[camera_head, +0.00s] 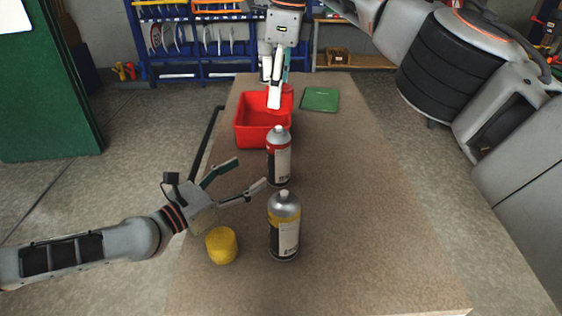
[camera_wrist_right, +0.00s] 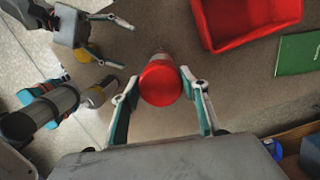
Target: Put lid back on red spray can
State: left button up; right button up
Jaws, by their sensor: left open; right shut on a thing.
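The red spray can (camera_head: 279,160) stands upright on the table with its nozzle bare. My right gripper (camera_head: 275,100) is beyond it, over the red bin's back edge in the head view. It is shut on the red lid (camera_wrist_right: 160,85), seen between its two fingers in the right wrist view; part of the can shows just beyond the lid there. In the head view the lid (camera_head: 288,95) is partly hidden by the gripper. My left gripper (camera_head: 252,174) is open and empty, beside the red can and close to the yellow-banded can.
A yellow-banded spray can (camera_head: 284,230) stands uncapped nearer the front. A yellow lid (camera_head: 221,245) lies to its left. The red bin (camera_head: 250,133) is behind the red can, with a green book (camera_head: 320,99) to its right. The table's right side (camera_head: 360,210) is clear.

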aim_at(278, 154)
pick_arm(q)
jog(key=x, duration=1.2)
jog(key=c, duration=1.7)
jog(key=shift+c, duration=0.2)
pick_arm(e)
jog(key=shift+a+f, duration=0.1)
jog(key=shift+f, duration=2.4)
jog(key=shift+f, duration=0.15)
jog(key=shift+f, duration=0.75)
jog(key=shift+f, duration=0.65)
jog(key=o, duration=0.8)
